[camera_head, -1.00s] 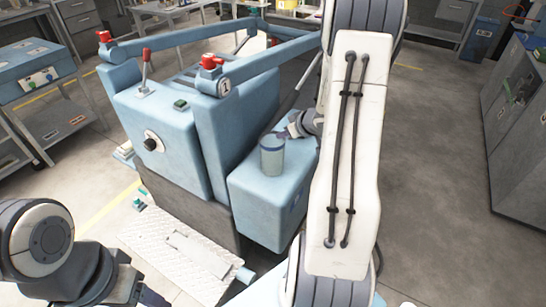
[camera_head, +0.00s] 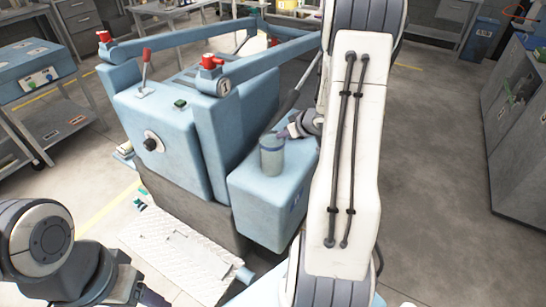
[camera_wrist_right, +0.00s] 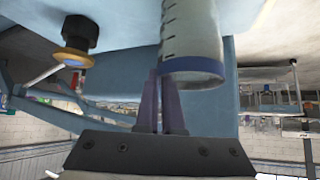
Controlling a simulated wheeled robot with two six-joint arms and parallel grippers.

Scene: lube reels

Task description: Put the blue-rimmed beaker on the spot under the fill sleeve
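The blue-rimmed beaker (camera_head: 271,158) stands upright on the low blue box (camera_head: 262,205) of the machine. My right gripper (camera_head: 284,133) is at the beaker's upper edge, reaching in from the right. In the right wrist view, which looks upside down, the beaker (camera_wrist_right: 193,40) has its blue rim lowest. The two dark fingers (camera_wrist_right: 160,90) are close together at the rim's left side. I cannot tell whether they pinch the wall. My left gripper (camera_head: 150,298) only partly shows at the bottom left edge. I cannot make out the fill sleeve or its spot.
The machine (camera_head: 165,130) carries a red-handled lever (camera_head: 145,68), a black knob (camera_head: 150,144) and blue bars with red caps (camera_head: 209,61). A tread plate (camera_head: 178,250) lies in front. A grey cabinet (camera_head: 520,130) stands far right, with clear floor before it.

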